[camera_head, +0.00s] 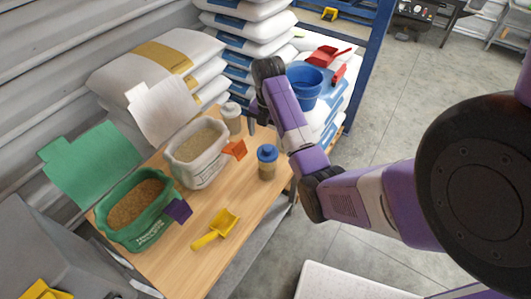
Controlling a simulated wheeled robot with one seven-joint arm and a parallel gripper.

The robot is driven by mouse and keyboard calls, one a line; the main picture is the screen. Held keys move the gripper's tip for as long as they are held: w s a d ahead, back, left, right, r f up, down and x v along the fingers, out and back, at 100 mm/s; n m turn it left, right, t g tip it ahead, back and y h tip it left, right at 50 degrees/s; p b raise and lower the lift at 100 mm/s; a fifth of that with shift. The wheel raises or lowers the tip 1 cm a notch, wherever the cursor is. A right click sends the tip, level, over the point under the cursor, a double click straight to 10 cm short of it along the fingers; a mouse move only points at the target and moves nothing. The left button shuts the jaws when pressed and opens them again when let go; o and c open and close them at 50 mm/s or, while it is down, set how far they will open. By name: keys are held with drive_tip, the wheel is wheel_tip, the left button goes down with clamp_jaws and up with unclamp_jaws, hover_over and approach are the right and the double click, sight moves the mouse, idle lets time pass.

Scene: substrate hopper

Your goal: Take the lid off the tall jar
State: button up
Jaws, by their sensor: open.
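Two lidded jars stand upright on the wooden table (222,252). One jar (232,121) has a pale lid (231,108) and stands at the back beside a white bag. The other jar (267,168) has a blue lid (267,153) and stands nearer the right edge. I cannot tell for sure which is the taller. Both lids are on. My gripper (252,126) is open, pointing down just right of the pale-lidded jar and behind the blue-lidded one. It appears apart from both. Its fingers are small and partly hidden by my arm.
An open white bag (196,172) with an orange scoop (236,149) and an open green bag (140,237) with a purple scoop (179,210) stand left. A yellow scoop (217,229) lies in front. Stacked sacks (165,55) and a blue bucket (305,88) are behind.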

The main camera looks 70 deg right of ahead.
sight(268, 148)
wheel_tip(268, 148, down, 7)
drive_tip(key=shift+f+p, duration=0.15)
drive_tip(key=shift+p, duration=0.35)
drive_tip(key=c, duration=1.4)
